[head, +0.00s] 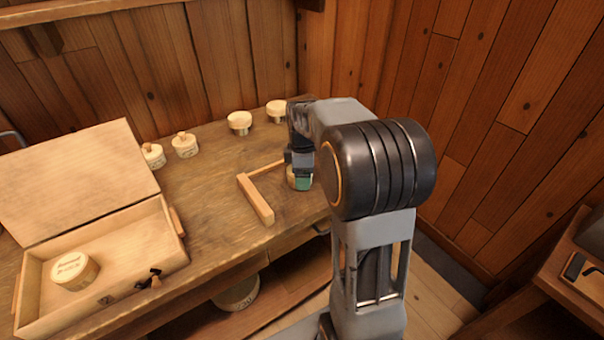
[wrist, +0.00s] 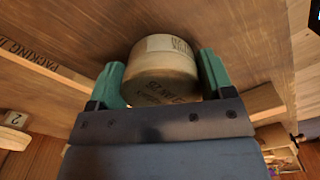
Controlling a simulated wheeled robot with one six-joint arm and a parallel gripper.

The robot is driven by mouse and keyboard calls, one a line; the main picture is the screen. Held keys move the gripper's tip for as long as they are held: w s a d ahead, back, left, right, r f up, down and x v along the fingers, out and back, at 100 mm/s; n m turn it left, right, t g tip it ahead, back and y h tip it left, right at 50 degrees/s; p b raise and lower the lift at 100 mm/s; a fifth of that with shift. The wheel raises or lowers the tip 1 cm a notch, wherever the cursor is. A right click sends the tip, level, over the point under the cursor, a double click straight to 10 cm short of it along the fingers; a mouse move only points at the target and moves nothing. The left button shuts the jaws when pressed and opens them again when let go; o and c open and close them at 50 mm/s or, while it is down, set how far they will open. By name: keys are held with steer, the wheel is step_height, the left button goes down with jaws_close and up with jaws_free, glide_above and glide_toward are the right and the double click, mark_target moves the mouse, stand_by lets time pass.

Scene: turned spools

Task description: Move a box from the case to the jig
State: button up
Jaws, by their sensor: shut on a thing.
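My gripper (head: 303,182) has green fingertips and is shut on a round pale wooden box (wrist: 162,68). In the wrist view the box sits between the two fingers, with printed labels on it. In the head view only a sliver of this box (head: 291,178) shows behind the fingers. The jig (head: 256,198) is an L-shaped wooden corner on the bench, and the held box is at its inner side, near the far arm. Whether the box touches the bench or the jig is hidden. The open case (head: 150,222) at left holds another round box (head: 75,270).
Two lidded round boxes with knobs (head: 185,145) and two pale-topped round pieces (head: 239,122) stand along the back of the bench (head: 215,205). A round container (head: 238,293) is on the shelf below. The bench between case and jig is clear.

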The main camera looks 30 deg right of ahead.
steer(key=shift+f, duration=0.1)
steer(key=o, duration=0.9)
step_height(320, 180, up, 12)
steer(key=p, duration=0.2)
steer(key=s+a+f+m+t, duration=0.1)
steer(key=s+a+f+m, duration=0.3)
steer(key=s+a+m, duration=0.1)
steer(key=s+a+f+m+t, duration=0.2)
steer(key=s+a+f+m, duration=0.2)
steer(key=s+m, duration=0.3)
steer(key=s+a, duration=0.1)
steer(key=s, duration=0.2)
steer(key=shift+s+a+f+m, duration=0.15)
steer(key=shift+s+f+m, duration=0.15)
steer(key=shift+m, duration=0.1)
